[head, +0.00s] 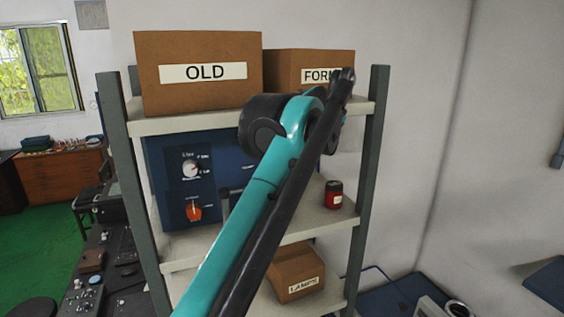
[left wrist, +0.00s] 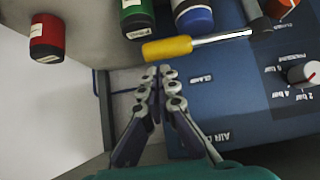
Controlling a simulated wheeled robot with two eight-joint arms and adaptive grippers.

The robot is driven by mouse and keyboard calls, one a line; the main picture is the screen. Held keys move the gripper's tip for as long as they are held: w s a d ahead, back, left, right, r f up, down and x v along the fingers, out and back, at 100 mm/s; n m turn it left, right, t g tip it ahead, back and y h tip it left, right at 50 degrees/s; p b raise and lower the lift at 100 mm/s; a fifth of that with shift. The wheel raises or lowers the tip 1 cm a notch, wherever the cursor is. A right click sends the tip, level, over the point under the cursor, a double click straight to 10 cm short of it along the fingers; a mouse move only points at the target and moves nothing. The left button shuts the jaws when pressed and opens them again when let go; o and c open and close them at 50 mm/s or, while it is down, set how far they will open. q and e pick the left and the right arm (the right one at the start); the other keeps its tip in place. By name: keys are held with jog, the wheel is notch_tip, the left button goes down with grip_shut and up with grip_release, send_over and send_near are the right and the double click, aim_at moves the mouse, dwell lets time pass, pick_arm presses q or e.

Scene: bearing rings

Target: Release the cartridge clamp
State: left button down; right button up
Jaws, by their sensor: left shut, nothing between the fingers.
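The blue panel (head: 175,160) stands on the middle shelf; my teal arm covers its right part. In the left wrist view, the panel (left wrist: 235,95) carries a lever with a yellow grip (left wrist: 167,48) and a metal rod (left wrist: 222,37), beside the word CLAMP. My left gripper (left wrist: 163,72) is shut and empty. Its fingertips appear just below the yellow grip; I cannot tell whether they touch it. The left gripper and the lever's grip are hidden in the head view. My right gripper is in neither view.
A pressure knob (left wrist: 302,73) and an orange-red knob (head: 194,211) are on the panel. A red canister (head: 333,195) stands on the shelf; green (left wrist: 137,18) and blue (left wrist: 193,16) ones are close to the yellow grip. Shelf posts (head: 372,150) flank the space.

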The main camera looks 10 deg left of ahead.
pick_arm(q)
jog(key=shift+x, duration=1.05)
jog(key=shift+s+d, duration=0.1)
